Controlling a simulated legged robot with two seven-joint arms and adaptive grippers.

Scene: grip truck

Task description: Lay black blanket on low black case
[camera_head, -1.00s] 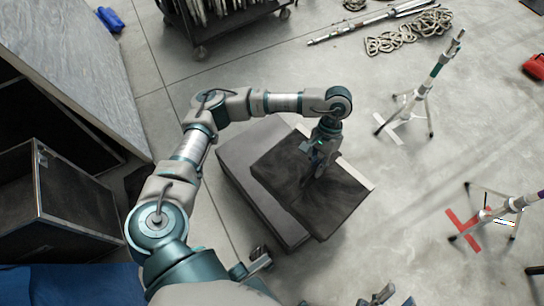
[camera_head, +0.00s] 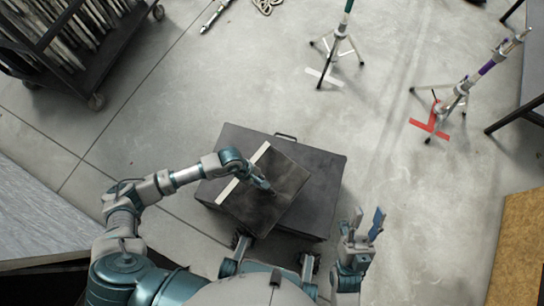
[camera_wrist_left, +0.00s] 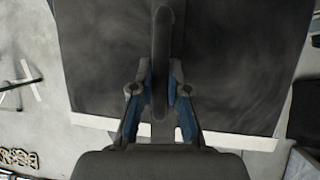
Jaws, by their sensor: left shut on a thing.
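The black blanket (camera_head: 290,178) is a flat dark slab with a white strip along one edge. It lies skewed over the left part of the low black case (camera_head: 322,190), or just above it; I cannot tell if they touch. My left gripper (camera_head: 271,191) is over the blanket. In the left wrist view, the left gripper (camera_wrist_left: 160,100) is shut on an upright dark fold or handle of the blanket (camera_wrist_left: 230,60). My right gripper (camera_head: 366,228) is open and empty, to the right of the case's near corner.
A dark cart (camera_head: 75,50) with white poles stands at the far left. Tripod stands (camera_head: 338,50) and (camera_head: 455,98) are on the floor behind, near white and red tape. A brown board (camera_head: 518,250) is at the right. The floor right of the case is clear.

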